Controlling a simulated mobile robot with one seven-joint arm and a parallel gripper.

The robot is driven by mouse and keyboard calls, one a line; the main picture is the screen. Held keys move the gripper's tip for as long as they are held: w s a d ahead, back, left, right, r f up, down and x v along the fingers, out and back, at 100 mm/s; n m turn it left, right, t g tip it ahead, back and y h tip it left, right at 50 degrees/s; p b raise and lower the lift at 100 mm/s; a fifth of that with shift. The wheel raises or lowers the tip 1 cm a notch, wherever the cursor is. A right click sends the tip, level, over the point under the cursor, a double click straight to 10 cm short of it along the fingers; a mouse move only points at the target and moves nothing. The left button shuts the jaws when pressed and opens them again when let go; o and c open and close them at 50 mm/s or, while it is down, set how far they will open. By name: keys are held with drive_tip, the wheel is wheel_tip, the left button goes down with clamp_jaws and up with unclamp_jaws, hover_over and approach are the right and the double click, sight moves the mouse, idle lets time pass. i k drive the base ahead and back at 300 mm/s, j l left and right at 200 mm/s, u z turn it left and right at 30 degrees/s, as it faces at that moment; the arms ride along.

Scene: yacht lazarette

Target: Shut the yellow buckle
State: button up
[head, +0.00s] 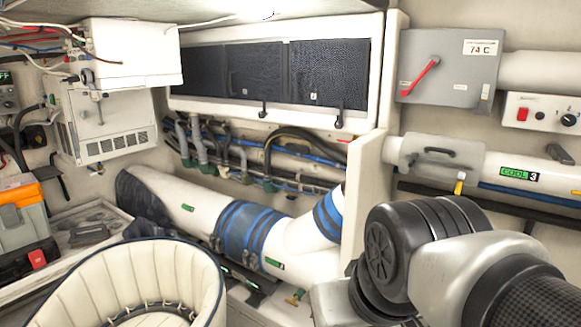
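A small yellow piece (459,187), which looks like the yellow buckle, hangs at the lower right edge of a grey sleeve (437,160) around the white pipe on the right. It points down, just above my arm. It is too small to tell how its latch stands. My arm's dark joint and pale links fill the lower right, in front of the wall below the pipe. My gripper is out of view, so its fingers and their distance from the buckle cannot be seen.
The white pipe (545,176) bears a green "COOL 3" label. Above it are a grey box with a red lever (421,75) and a switch panel (548,115). A cream upright panel (368,190) stands left of the sleeve. A round cream seat (140,275) occupies the lower left.

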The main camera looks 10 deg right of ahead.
sight(459, 183)
drive_tip(key=z, duration=1.2)
